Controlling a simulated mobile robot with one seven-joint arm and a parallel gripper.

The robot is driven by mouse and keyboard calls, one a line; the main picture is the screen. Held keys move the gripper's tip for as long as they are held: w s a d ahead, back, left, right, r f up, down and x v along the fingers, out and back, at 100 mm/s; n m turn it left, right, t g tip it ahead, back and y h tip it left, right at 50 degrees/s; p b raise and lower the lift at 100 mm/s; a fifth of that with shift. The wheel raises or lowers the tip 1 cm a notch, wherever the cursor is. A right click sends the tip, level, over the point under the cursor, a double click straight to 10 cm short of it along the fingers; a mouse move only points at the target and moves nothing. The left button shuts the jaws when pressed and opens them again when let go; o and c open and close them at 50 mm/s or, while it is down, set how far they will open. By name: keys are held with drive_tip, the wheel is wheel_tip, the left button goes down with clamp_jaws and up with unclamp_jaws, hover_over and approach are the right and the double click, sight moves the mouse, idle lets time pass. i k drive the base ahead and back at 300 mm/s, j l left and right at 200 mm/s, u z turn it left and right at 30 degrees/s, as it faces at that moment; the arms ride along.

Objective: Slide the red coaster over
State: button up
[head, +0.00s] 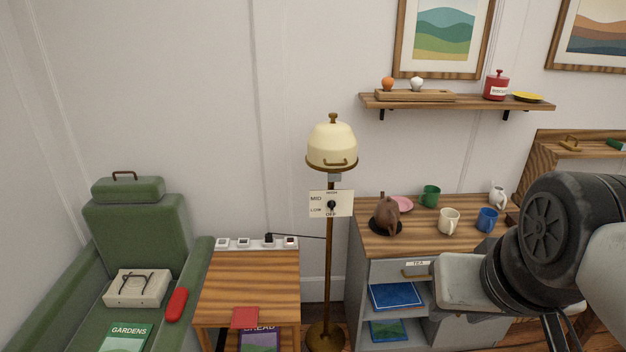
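A red square coaster (245,317) lies at the front edge of the small wooden side table (250,275), low in the head view. It looks flat and seems to reach the edge, just above a purple book (258,341) marked "BREAD" below the tabletop. Nothing touches the coaster from above. My arm comes in at the right, in front of the cabinet and well apart from the coaster. My gripper's fingers do not show.
A power strip (257,242) lies along the table's back edge. A green armchair (140,240) stands left, a floor lamp (329,250) right. The grey cabinet (370,240) holds a brown teapot (386,214) and several cups. The tabletop's middle is clear.

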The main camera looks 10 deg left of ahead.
sight(246, 317)
drive_tip(key=i+j, duration=0.45)
drive_tip(key=j, duration=0.25)
drive_tip(key=i+j, duration=0.25)
drive_tip(key=i+j+z, duration=0.1)
drive_tip(key=j, duration=0.35)
drive_tip(key=i, duration=0.1)
